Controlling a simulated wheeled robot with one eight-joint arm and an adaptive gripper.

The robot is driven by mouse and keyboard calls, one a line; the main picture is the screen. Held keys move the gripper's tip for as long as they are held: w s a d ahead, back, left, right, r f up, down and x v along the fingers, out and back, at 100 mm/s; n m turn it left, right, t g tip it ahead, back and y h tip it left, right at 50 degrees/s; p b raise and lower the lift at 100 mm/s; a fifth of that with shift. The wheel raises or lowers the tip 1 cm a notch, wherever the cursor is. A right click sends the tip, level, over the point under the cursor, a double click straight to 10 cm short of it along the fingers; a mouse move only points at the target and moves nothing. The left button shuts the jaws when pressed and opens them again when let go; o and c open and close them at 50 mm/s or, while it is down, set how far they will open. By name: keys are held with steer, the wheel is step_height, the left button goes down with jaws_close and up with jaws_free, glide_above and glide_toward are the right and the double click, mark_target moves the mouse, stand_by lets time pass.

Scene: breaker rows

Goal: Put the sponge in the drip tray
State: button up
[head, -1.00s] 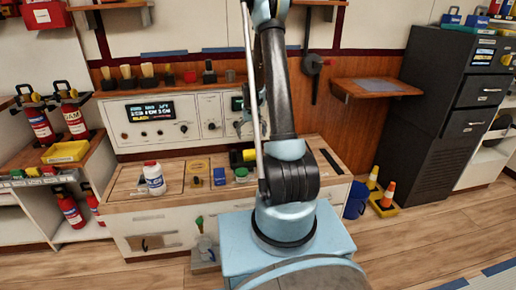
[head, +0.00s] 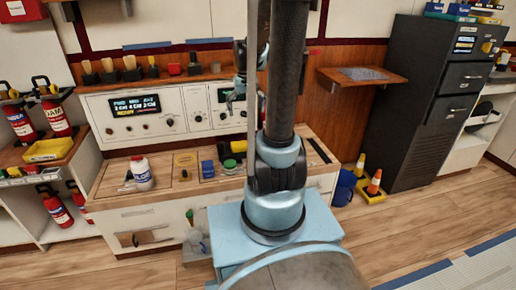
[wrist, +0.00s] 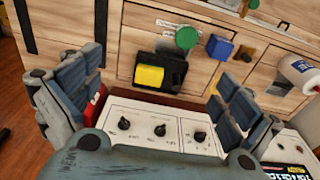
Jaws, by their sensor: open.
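A yellow block (wrist: 149,77), which looks like the sponge, sits against a black item on the wooden bench in the wrist view. My arm mostly hides that spot in the head view. A yellow tray (head: 48,150), possibly the drip tray, stands on the left shelf unit in the head view. My gripper (wrist: 157,88) is open and empty. Its fingers frame the yellow block in the wrist view but appear well above it. In the head view my gripper (head: 236,92) hangs in front of the control panel, partly behind my arm.
A white bottle (head: 141,174), a blue block (head: 207,168) and a green round item (head: 230,164) stand on the bench. The control panel (head: 180,110) rises behind it. Fire extinguishers (head: 54,115) are at left. A cone (head: 374,183) and blue bucket (head: 344,188) stand right; floor beyond is open.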

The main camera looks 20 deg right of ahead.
steer(key=s+f+t, duration=0.1)
steer(key=s+f, duration=0.2)
steer(key=s, duration=2.1)
steer(key=shift+s+a, duration=0.2)
steer(key=shift+a, duration=0.25)
